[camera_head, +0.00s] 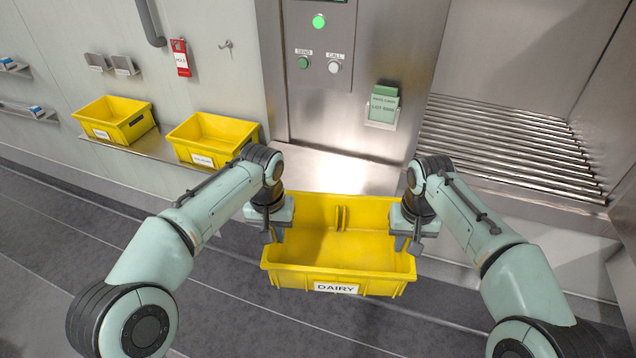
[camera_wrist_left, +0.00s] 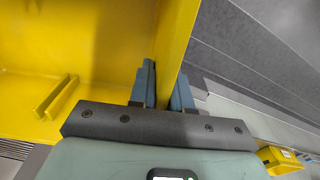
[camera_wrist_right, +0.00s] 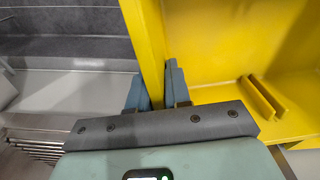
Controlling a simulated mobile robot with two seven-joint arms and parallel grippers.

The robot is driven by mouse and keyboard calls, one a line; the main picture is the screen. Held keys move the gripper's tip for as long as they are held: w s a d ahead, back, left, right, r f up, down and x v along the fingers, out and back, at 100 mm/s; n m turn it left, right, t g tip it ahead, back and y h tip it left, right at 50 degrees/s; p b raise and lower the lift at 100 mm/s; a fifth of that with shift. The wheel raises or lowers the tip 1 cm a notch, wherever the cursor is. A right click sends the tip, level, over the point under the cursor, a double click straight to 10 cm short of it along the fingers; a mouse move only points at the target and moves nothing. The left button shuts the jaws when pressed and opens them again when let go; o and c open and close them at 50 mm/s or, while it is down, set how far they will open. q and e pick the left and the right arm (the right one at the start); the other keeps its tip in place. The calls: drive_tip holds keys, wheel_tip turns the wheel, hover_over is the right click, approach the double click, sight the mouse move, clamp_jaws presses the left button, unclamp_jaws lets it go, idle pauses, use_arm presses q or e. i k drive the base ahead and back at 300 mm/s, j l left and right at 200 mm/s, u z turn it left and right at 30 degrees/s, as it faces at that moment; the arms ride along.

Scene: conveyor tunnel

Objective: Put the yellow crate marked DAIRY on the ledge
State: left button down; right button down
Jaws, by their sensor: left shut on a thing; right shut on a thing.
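The yellow crate marked DAIRY (camera_head: 338,278) is held level between my two arms in the head view, its label facing me. It looks empty. My left gripper (camera_head: 270,228) is shut on its left wall, and that wall shows between the fingers in the left wrist view (camera_wrist_left: 168,70). My right gripper (camera_head: 415,236) is shut on its right wall, which shows between the fingers in the right wrist view (camera_wrist_right: 148,50). The ledge (camera_head: 340,172) is the metal shelf along the wall, just beyond the crate. I cannot tell whether the crate touches it.
Two other yellow crates, one (camera_head: 118,122) further left and one (camera_head: 212,140) nearer, stand on the ledge's left part. A roller conveyor (camera_head: 500,150) lies in an opening at right. A panel with buttons (camera_head: 318,62) and a green card holder (camera_head: 383,105) are on the wall.

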sight(341, 189)
drive_tip(key=i, duration=1)
